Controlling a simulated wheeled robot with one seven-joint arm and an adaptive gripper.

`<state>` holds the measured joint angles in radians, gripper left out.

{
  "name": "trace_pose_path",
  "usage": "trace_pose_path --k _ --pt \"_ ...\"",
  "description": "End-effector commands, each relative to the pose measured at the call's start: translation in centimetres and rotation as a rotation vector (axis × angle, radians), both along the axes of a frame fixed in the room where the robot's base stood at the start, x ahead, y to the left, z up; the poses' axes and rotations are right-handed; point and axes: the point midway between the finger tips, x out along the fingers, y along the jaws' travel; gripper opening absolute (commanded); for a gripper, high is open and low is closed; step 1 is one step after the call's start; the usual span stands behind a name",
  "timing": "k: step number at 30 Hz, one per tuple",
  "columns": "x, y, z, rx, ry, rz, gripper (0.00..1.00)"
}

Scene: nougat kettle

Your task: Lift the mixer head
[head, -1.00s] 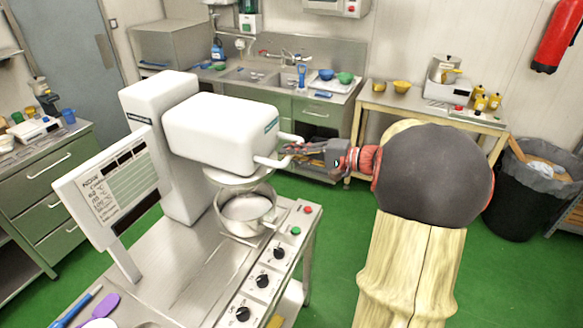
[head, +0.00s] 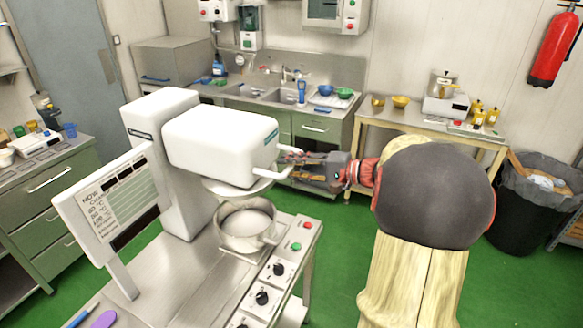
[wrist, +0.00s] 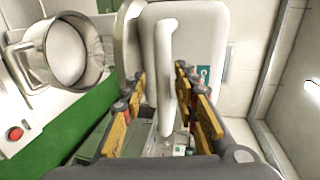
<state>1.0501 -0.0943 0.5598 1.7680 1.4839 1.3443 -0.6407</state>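The white mixer head (head: 222,138) is lowered over the steel bowl (head: 243,238) on the counter machine. Its white bar handle (head: 250,187) sticks out at the front right. In the wrist view, the mixer head (wrist: 200,40) fills the middle and the handle (wrist: 165,70) runs upright between my fingers. In the wrist view my gripper (wrist: 160,95) is open, with a finger on each side of the handle and gaps visible. The bowl (wrist: 40,60) shows at the left there.
A display panel (head: 112,200) stands left of the mixer. Black knobs and a red button (head: 306,224) line the machine's front edge. A bin (head: 520,215) stands at the right. Green floor is open between.

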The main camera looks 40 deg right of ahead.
Motion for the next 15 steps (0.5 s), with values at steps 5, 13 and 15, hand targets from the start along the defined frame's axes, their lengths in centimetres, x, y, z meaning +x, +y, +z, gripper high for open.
trace_pose_path --k 5,13,15 --pt "-0.2 -0.1 0.1 -0.001 0.000 -0.001 0.30" --pt "-3.6 -1.7 0.9 -0.002 -0.001 -0.005 0.30" --pt "-5.0 -2.2 1.2 -0.002 -0.001 -0.005 0.30"
